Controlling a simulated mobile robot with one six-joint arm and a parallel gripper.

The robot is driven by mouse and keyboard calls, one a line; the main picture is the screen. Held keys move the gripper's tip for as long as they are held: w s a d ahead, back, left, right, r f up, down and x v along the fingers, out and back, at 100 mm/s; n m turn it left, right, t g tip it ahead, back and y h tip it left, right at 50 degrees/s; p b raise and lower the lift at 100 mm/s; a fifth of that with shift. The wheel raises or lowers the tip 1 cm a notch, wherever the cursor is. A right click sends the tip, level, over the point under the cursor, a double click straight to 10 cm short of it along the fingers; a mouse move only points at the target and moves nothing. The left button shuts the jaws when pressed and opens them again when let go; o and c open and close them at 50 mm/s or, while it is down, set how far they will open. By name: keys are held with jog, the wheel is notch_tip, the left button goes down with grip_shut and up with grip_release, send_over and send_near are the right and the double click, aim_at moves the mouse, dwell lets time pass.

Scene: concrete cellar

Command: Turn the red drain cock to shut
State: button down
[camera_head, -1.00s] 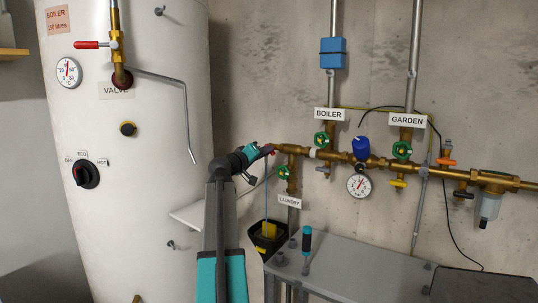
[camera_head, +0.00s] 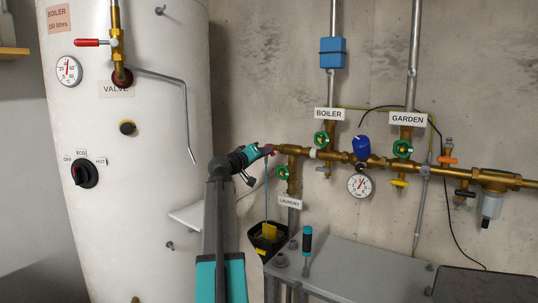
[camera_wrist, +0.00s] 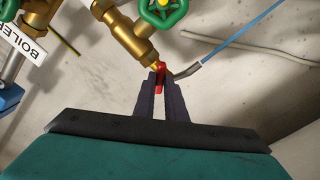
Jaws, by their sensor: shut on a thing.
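The red drain cock (camera_wrist: 161,74) is at the end of a brass fitting in the wrist view. In the head view a small red bit (camera_head: 272,152) of it shows at the left end of the brass pipe. My gripper (camera_wrist: 161,88) is shut on the red handle, one dark finger on each side. In the head view my gripper (camera_head: 268,150) hides most of the cock. A grey spout (camera_wrist: 187,72) sits beside it, with a thin blue line (camera_wrist: 235,40) leading away. I cannot tell whether this is a tube or water.
The blue line (camera_head: 266,200) drops towards a black bucket (camera_head: 258,243) with something yellow in it. A green-wheeled valve (camera_head: 283,173) sits close to my gripper's right. The white boiler (camera_head: 150,190) is at left.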

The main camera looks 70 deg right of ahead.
jog(key=shift+m+b, duration=2)
jog(key=shift+b, duration=1.3)
jog(key=shift+f+m+b, duration=0.15)
jog(key=shift+m+b, duration=1.95)
jog(key=shift+b, duration=1.45)
jog(key=c, duration=1.7)
grip_release()
jog(key=shift+a, duration=0.15)
jog(key=shift+v, duration=3.35)
jog(key=shift+a, duration=0.1)
